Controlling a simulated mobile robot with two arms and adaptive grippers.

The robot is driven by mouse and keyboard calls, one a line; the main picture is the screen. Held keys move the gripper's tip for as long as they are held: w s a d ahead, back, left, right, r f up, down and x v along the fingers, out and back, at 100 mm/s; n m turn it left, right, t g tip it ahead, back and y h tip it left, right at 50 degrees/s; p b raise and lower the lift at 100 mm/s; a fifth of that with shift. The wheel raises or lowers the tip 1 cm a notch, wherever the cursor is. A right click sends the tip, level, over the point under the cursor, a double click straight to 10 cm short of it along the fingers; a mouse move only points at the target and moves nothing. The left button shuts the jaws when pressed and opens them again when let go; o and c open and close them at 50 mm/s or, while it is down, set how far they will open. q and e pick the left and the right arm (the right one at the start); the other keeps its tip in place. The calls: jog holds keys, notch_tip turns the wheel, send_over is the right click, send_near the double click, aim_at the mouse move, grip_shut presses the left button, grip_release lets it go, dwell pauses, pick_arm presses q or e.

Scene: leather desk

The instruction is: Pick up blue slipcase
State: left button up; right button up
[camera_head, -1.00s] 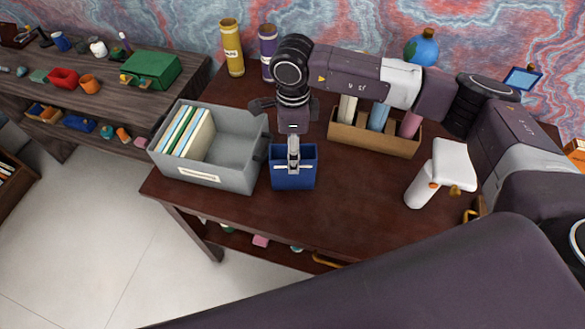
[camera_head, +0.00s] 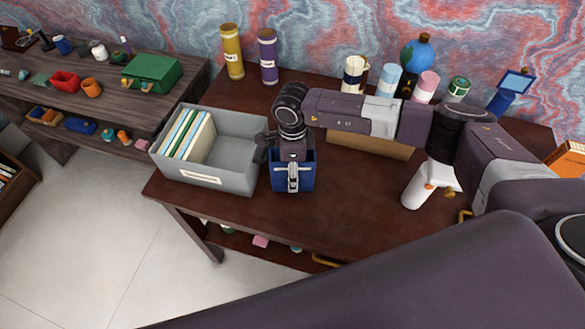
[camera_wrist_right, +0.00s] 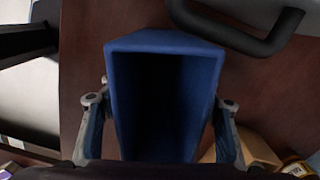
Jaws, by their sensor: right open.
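The blue slipcase (camera_head: 307,182) stands upright on the dark red-brown desk (camera_head: 355,208), just right of the grey bin. In the right wrist view the slipcase (camera_wrist_right: 120,62) shows its dark open top and looks empty. My right gripper (camera_head: 292,172) is directly over it, reaching down around it. In the right wrist view its two fingers (camera_wrist_right: 160,102) lie on opposite sides of the slipcase, open, with small gaps visible. My left gripper is not in view.
The grey bin (camera_head: 243,150) with several upright files stands close at the left, its handle near my gripper. A tan box (camera_head: 370,142) stands behind my right arm. A white spray bottle (camera_head: 415,190) is at the right. Free desk lies in front.

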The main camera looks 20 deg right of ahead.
jog(key=shift+c, duration=0.4)
jog(key=c, duration=1.2)
jog(key=shift+r, duration=0.1)
